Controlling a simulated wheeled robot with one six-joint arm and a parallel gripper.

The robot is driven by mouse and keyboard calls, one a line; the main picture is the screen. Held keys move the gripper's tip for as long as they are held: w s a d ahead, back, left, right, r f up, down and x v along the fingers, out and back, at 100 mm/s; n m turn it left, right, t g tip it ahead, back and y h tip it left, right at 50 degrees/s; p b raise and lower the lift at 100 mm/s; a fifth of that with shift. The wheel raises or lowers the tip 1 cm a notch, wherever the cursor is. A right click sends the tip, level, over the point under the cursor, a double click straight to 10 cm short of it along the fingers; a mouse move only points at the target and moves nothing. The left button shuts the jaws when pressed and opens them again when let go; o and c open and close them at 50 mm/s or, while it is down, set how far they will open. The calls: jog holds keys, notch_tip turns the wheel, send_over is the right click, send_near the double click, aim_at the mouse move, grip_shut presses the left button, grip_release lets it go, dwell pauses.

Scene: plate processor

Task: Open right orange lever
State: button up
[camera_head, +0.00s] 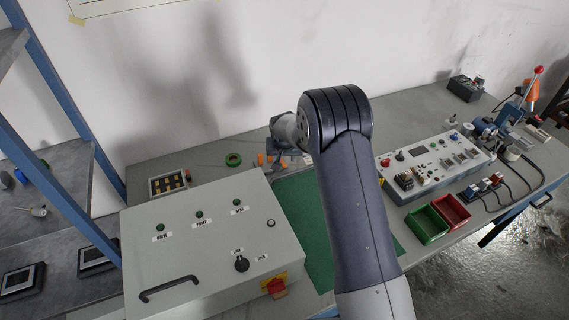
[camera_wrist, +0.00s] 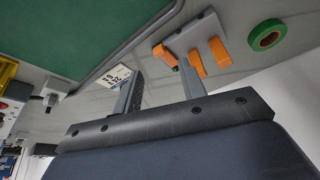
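In the wrist view, several orange levers sit on a grey block on the bench: one at the left (camera_wrist: 165,55), one in the middle (camera_wrist: 197,63) and one at the right (camera_wrist: 219,50). My gripper (camera_wrist: 158,68) is open and empty, its two fingers apart. One fingertip overlaps the area between the left and middle levers in the picture; I see no clear contact. In the head view, the orange levers (camera_head: 260,159) show small behind the grey cabinet, and my arm and wrist partly cover them. The picture does not settle which is the right lever.
A green tape roll (camera_wrist: 266,35) lies beside the lever block. A green mat (camera_wrist: 50,30) and a small printed label (camera_wrist: 115,76) are nearby. The grey control cabinet (camera_head: 205,220) stands in front of the levers in the head view. Red bin (camera_head: 452,211) and green bin (camera_head: 427,226) stand at right.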

aim_at(284, 165)
jog(key=b+x, duration=0.1)
jog(key=x, duration=0.5)
jog(key=shift+f, duration=0.1)
jog(key=shift+c, duration=0.2)
grip_shut()
